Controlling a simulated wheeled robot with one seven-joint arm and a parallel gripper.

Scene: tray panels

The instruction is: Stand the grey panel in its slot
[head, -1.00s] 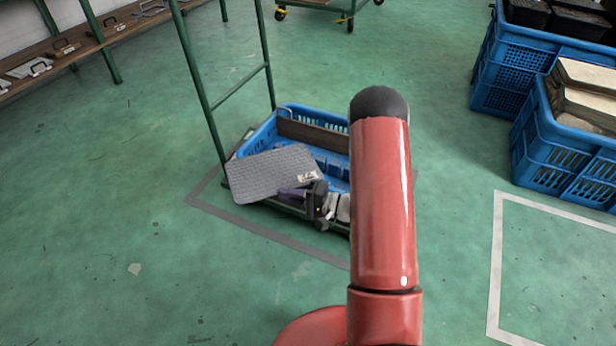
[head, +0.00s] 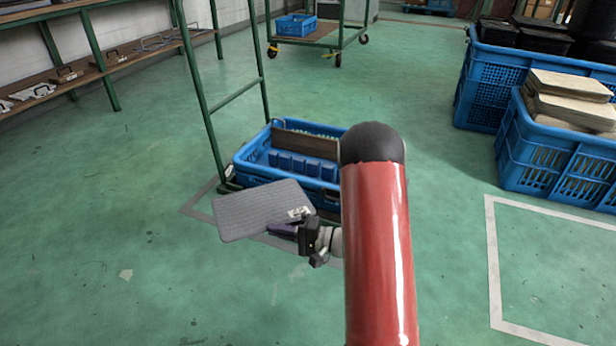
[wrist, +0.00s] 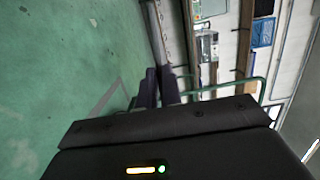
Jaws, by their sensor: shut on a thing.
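The grey panel (head: 258,210) is a flat, ribbed sheet with rounded corners and a small pale label near its right end. My gripper (head: 284,230) is shut on its right end and holds it tilted, broad face up, in front of the blue crate. The blue crate (head: 250,176) holds a row of blue slotted dividers (head: 302,165). A dark brown panel (head: 306,143) stands behind them. I cannot tell which gap is the grey panel's slot. In the wrist view my gripper's fingers (wrist: 158,88) show, with a thin grey edge beyond them, probably the panel.
A green post frame (head: 205,100) rises at the crate's left. Blue crates (head: 560,160) with stacked boards stand at the right. A shelf (head: 90,85) runs along the left wall, and a green cart (head: 325,40) stands behind. The floor in front is clear.

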